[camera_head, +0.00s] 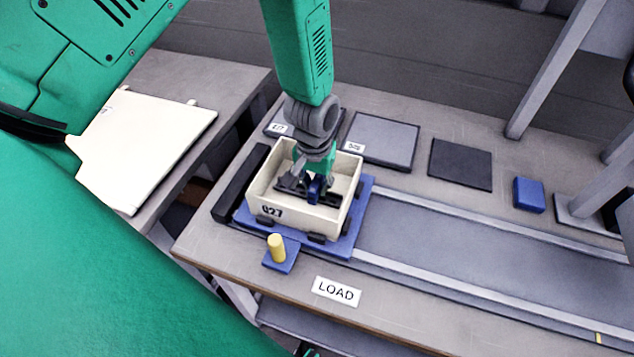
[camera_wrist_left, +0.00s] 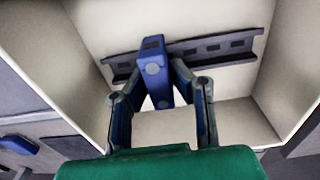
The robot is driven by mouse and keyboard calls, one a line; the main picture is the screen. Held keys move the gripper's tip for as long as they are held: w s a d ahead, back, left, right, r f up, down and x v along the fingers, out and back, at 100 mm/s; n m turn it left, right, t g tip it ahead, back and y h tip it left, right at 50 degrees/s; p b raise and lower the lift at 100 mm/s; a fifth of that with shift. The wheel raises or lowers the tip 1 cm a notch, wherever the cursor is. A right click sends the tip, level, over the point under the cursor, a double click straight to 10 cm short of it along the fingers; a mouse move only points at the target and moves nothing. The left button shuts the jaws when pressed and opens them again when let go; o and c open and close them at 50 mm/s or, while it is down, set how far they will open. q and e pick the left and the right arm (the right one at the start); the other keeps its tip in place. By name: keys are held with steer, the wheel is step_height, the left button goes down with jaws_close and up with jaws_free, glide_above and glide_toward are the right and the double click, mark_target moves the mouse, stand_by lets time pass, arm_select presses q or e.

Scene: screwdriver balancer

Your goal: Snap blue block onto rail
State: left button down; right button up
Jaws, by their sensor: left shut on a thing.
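The blue block (camera_wrist_left: 153,72) is between the fingertips of my left gripper (camera_wrist_left: 155,84), which is shut on it. In the head view the left gripper (camera_head: 313,181) reaches down into a cream box marked G27 (camera_head: 290,219), with the blue block (camera_head: 318,190) low inside it. The dark slotted rail (camera_wrist_left: 214,47) runs along the inside of the box; it also shows in the head view (camera_head: 291,184). The block overlaps the rail in the wrist view; I cannot tell whether it is seated. My right gripper is not in view.
The box sits on a blue carriage (camera_head: 360,215) at the left end of a track (camera_head: 480,245). A yellow peg (camera_head: 277,248) stands in front, near a LOAD label (camera_head: 336,291). Another blue block (camera_head: 528,194) and dark pads (camera_head: 460,165) lie behind the track. The box walls surround the gripper.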

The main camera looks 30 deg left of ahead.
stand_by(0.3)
arm_select(q)
steer(key=c, duration=1.4)
jaws_free()
steer(key=shift+o, duration=0.2)
steer(key=shift+r, duration=0.3)
steer(key=r, duration=1)
steer(key=shift+s+r, duration=0.2)
steer(key=shift+a+r, duration=0.1)
steer(key=shift+r, duration=0.35)
